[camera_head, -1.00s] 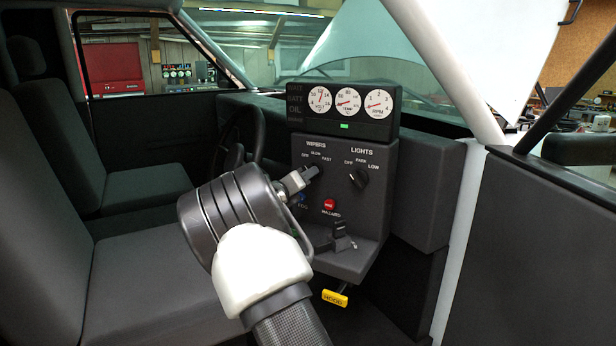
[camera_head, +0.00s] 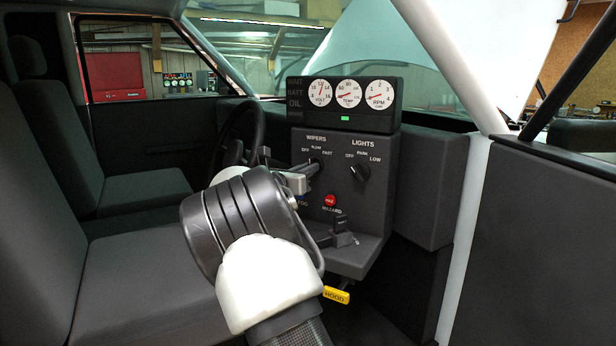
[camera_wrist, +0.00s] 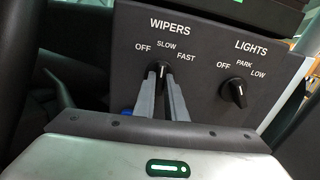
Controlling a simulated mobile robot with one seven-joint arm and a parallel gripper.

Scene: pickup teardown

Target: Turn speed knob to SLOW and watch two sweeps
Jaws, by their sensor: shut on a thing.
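The wipers speed knob (camera_wrist: 160,69) is on the dark dash panel (camera_wrist: 205,75) under the WIPERS label, with OFF, SLOW and FAST marks around it. Its white pointer line shows at the top, roughly toward SLOW. My gripper (camera_wrist: 162,80) has its two fingers closed on either side of this knob in the wrist view. In the head view my gripper (camera_head: 310,172) reaches the same wipers knob (camera_head: 316,162) from the lower left, and it partly hides the knob.
The lights knob (camera_head: 360,171) is just right of the wipers knob. Below are a red hazard button (camera_head: 330,200), a lever (camera_head: 341,226) and a yellow HOOD handle (camera_head: 336,295). Gauges (camera_head: 348,92) sit above. The steering wheel (camera_head: 243,130) and seats (camera_head: 140,270) are left.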

